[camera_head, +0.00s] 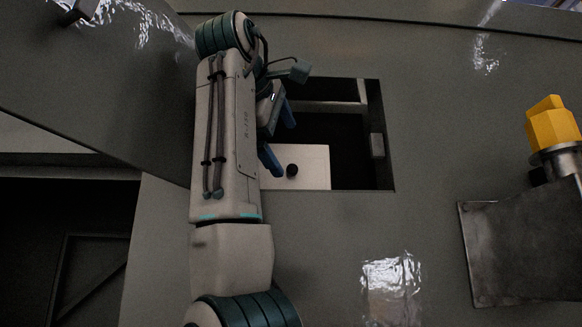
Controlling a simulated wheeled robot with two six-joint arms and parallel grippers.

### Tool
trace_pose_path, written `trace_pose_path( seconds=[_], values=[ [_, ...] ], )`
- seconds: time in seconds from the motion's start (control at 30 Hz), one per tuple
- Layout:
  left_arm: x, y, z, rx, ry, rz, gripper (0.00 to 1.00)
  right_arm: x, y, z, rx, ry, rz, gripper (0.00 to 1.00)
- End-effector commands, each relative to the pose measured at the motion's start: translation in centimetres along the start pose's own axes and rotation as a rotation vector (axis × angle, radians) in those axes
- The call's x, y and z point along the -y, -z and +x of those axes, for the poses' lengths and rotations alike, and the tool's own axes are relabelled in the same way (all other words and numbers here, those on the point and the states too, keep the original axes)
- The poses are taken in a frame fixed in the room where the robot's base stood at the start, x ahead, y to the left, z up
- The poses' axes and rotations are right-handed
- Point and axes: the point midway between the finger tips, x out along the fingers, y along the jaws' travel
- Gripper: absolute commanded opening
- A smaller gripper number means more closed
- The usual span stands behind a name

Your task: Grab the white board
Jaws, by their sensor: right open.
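The white board (314,160) is a flat pale panel with a round black knob (292,170) on it. It shows in the lower left part of a dark rectangular opening. My right gripper (284,147) is open, its two blue fingers apart at the left side of the opening. The lower finger overlaps the board's left part in the picture, close to the knob. I cannot tell whether it touches the board. The board's left end is hidden behind my right arm. My left gripper is not in view.
The opening's rim (388,135) is cut into a wide glossy grey panel (430,100). A yellow block (552,125) on a metal fitting and a dark metal plate (520,245) stand at the right. A large grey panel (100,80) slopes across the upper left.

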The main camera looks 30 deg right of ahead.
Motion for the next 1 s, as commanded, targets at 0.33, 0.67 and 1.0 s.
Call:
trace_pose_path(
  seconds=[0.33, 0.67, 1.0],
  values=[
    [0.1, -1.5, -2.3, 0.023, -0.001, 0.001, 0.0, -0.1, -0.1, 3.5, 0.0, 0.001, 0.0, 1.0],
    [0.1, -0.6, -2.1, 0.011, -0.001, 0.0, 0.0, 0.0, -0.1, 3.6, 0.0, 0.001, 0.0, 0.8],
    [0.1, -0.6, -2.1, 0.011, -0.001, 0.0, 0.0, 0.0, 0.0, 3.6, 0.0, 0.001, 0.0, 0.36]
  ],
)
